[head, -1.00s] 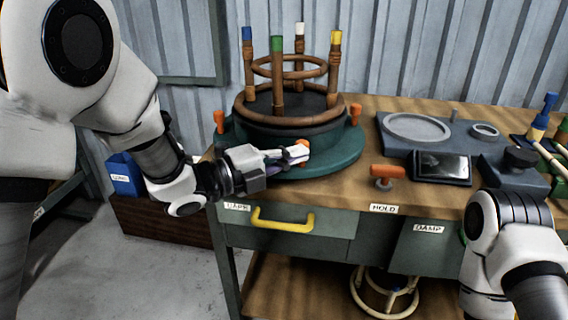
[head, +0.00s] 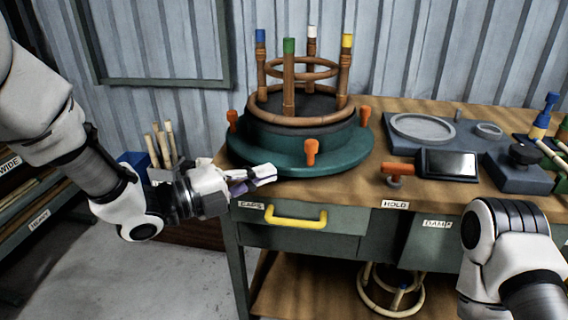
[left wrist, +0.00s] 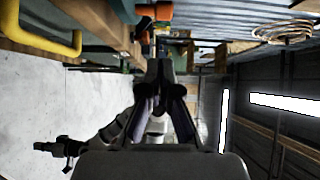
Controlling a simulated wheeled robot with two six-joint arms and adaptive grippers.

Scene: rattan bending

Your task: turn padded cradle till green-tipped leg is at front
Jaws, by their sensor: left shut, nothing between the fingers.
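The padded cradle (head: 300,140) sits on a round green base on the bench, with orange pegs (head: 311,150) around its rim. A rattan frame stands in it, legs up. The green-tipped leg (head: 289,75) is at the front, a little left of centre. The blue-tipped leg (head: 261,50) is at the left, the white-tipped leg (head: 312,42) at the back and the yellow-tipped leg (head: 346,65) at the right. My left gripper (head: 268,174) is shut and empty, just off the base's front left edge. The left wrist view also shows it (left wrist: 160,85). My right gripper is out of view.
An orange handle (head: 397,170) stands near the HOLD label, beside a dark screen (head: 447,164). A yellow drawer handle (head: 296,217) is below the bench edge. A grey ring plate (head: 423,128) lies at the right. Rods stand in a holder (head: 162,150) at the left.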

